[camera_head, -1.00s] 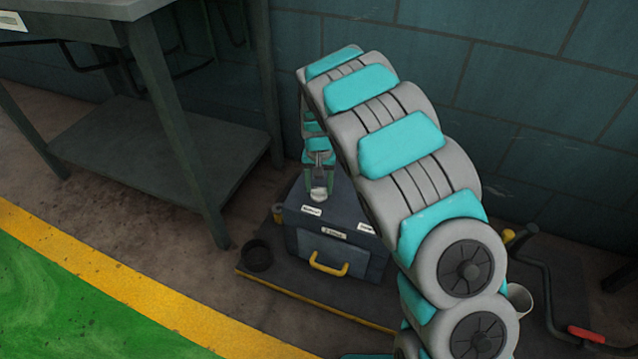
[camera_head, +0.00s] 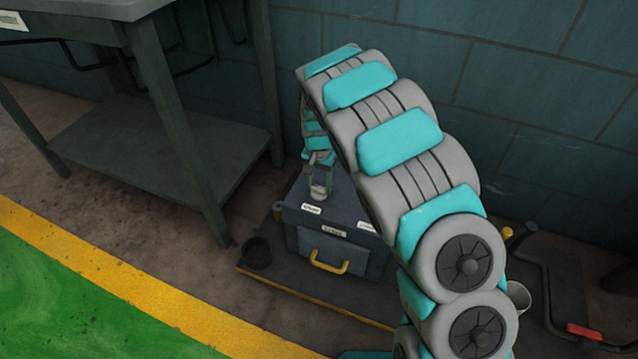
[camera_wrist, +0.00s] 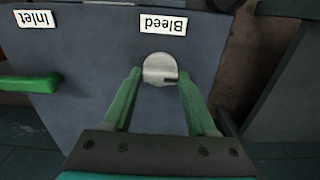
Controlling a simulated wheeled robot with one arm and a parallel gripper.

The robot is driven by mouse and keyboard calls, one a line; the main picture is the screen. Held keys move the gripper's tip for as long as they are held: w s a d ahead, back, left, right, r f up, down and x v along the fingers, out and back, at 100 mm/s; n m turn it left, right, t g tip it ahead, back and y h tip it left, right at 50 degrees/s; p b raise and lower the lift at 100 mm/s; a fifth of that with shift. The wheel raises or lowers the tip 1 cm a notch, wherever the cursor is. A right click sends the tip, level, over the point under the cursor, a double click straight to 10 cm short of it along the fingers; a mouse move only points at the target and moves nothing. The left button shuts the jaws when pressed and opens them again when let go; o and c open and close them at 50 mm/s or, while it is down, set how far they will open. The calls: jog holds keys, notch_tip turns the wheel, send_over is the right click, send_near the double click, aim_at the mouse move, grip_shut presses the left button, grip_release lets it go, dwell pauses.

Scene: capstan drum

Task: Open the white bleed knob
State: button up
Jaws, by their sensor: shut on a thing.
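The white bleed knob (camera_wrist: 159,69) is a round pale knob with a dark notch on its right side in the wrist view. It sits on top of a dark grey box (camera_head: 335,215), just by the label "Bleed" (camera_wrist: 163,22). My gripper (camera_wrist: 157,75) has its two green fingers on either side of the knob, shut on it. In the head view my gripper (camera_head: 319,188) points down at the box's top left, and the knob is small there, between the fingers.
The box has a yellow handle (camera_head: 329,262) and stands on a dark yellow-edged base. A green lever (camera_wrist: 30,83) lies near the label "Inlet" (camera_wrist: 34,18). A black cup (camera_head: 257,253) stands left of the box. A grey table (camera_head: 160,140) stands further left.

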aim_at(319, 187)
jog(key=o, duration=1.4)
jog(key=shift+c, duration=0.2)
jog(key=shift+r, duration=0.1)
notch_tip(319, 187, up, 7)
jog(key=shift+r, duration=0.3)
